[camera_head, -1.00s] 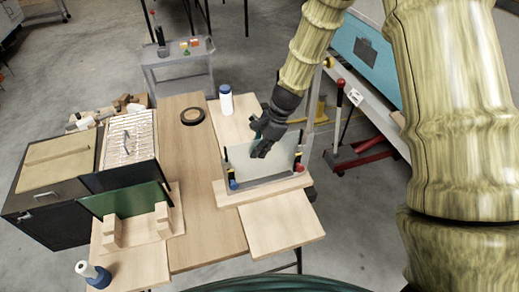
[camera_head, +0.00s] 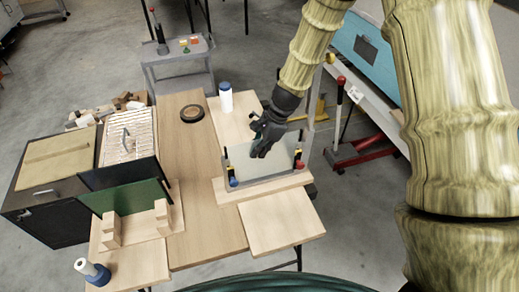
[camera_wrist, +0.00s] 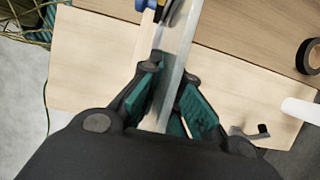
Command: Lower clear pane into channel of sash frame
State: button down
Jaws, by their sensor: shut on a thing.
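The clear pane (camera_head: 285,157) stands roughly upright over the grey sash frame (camera_head: 265,181) on a pale board at the right of the bench. My gripper (camera_head: 260,153) is shut on the pane from above, near the middle of its upper part. In the wrist view, my gripper's teal pads (camera_wrist: 172,78) sit on both sides of the pane (camera_wrist: 182,40), which shows edge-on. Dark uprights with blue, red and yellow parts stand at both ends of the frame. Whether the pane's lower edge is inside the channel I cannot tell.
A green panel (camera_head: 125,197) stands by wooden blocks at the left, beside a black box (camera_head: 55,205). A white bottle (camera_head: 226,101) and black tape roll (camera_head: 192,113) are behind. A blue-and-white roll (camera_head: 92,273) is front left. The bench middle is bare.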

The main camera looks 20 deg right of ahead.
jog(key=shift+f+b, duration=0.3)
jog(key=shift+f, duration=0.4)
dwell(1.1)
jog(key=c, duration=1.6)
grip_release()
jog(key=shift+o, duration=0.2)
jog(key=shift+v, duration=3.8)
jog(key=shift+r+p, duration=0.1)
jog(key=shift+p, duration=0.25)
